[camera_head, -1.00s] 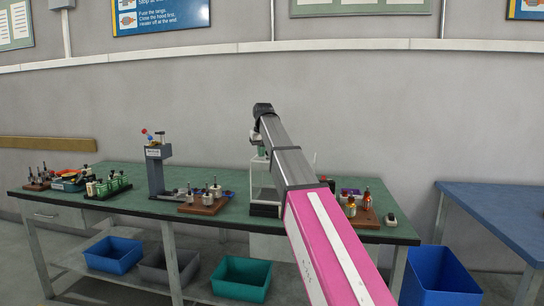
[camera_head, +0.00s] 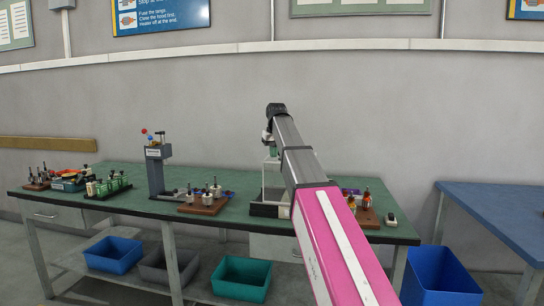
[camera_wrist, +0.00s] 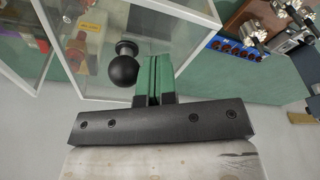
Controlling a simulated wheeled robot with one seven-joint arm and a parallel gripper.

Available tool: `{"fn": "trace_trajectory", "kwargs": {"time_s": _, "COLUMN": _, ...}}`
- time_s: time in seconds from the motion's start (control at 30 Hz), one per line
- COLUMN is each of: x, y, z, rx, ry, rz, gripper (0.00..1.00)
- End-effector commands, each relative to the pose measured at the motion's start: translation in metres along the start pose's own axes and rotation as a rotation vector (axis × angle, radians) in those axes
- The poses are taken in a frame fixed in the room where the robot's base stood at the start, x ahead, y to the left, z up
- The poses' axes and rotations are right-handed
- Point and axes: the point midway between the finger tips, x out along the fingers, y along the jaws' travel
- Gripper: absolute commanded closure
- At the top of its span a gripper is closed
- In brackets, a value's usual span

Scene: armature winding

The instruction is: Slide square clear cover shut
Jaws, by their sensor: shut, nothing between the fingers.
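The square clear cover (camera_wrist: 92,36) has clear panes in white framing and a round black knob (camera_wrist: 123,71). In the wrist view it fills the upper left. My gripper (camera_wrist: 154,62) has its green fingers shut and empty, just right of the knob; whether they touch it I cannot tell. In the head view the white-framed housing (camera_head: 264,183) stands on the green bench, partly hidden behind my arm. My gripper (camera_head: 268,138) is small there, over the housing's upper left. How far the cover is open is unclear.
The green bench (camera_head: 120,203) carries a grey post machine (camera_head: 156,172) and a wooden block with metal parts (camera_head: 205,204) left of the housing. Bottles (camera_head: 367,197) stand to its right. In the wrist view, bench items (camera_wrist: 262,30) lie at the upper right.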

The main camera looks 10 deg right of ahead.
Motion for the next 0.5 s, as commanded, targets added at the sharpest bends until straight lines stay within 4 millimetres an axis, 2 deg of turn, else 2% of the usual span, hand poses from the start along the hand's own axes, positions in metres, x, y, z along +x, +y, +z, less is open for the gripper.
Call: {"fn": "trace_trajectory", "kwargs": {"time_s": 0.5, "x": -0.003, "y": 0.031, "z": 0.018, "rx": 0.001, "ry": 0.0, "rz": 0.0, "gripper": 1.0}}
